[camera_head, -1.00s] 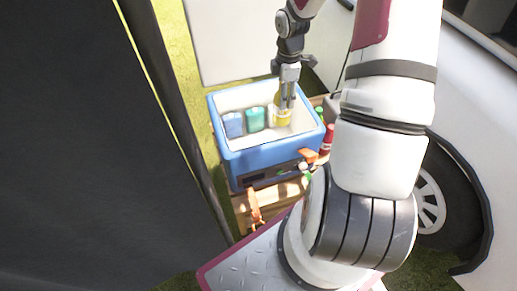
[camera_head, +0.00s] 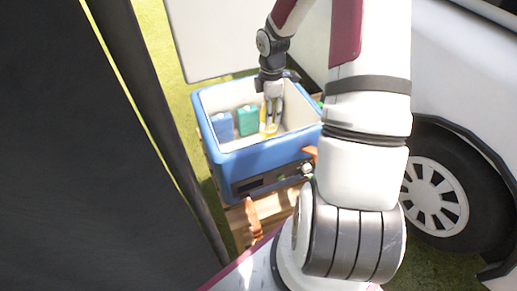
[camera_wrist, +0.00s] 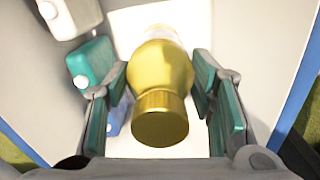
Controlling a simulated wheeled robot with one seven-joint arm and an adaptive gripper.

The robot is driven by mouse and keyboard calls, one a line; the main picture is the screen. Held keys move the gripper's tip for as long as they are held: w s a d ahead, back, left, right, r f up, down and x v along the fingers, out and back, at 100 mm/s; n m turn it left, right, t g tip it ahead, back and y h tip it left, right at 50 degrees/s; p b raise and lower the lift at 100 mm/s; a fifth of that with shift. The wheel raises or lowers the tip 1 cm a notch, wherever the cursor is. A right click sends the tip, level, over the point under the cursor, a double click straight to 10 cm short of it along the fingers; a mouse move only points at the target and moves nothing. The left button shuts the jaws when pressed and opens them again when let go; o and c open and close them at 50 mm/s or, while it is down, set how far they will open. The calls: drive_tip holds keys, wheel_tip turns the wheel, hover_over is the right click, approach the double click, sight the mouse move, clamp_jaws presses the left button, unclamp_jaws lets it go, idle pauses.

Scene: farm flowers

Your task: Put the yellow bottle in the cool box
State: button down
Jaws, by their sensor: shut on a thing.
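The yellow bottle (camera_wrist: 163,72) is between the two fingers of my gripper (camera_wrist: 160,98) in the wrist view, its gold cap toward the camera. My gripper is shut on it. In the head view my gripper (camera_head: 272,118) reaches down inside the open blue cool box (camera_head: 265,160). The yellow bottle (camera_head: 266,129) shows there low at the fingertips, within the box walls. I cannot tell whether its base touches the box floor.
A blue bottle (camera_head: 222,127) and a teal bottle (camera_head: 247,120) stand in the cool box, left of my gripper. The box sits on a wooden surface (camera_head: 240,222). A dark panel (camera_head: 80,150) is at left, a white vehicle (camera_head: 465,90) at right.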

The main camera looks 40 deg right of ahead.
sight(268, 132)
wheel_tip(268, 132, down, 10)
drive_tip(key=b, duration=0.3)
drive_tip(key=shift+f+b, duration=0.1)
drive_tip(key=shift+b, duration=0.2)
drive_tip(key=c, duration=0.7)
unclamp_jaws()
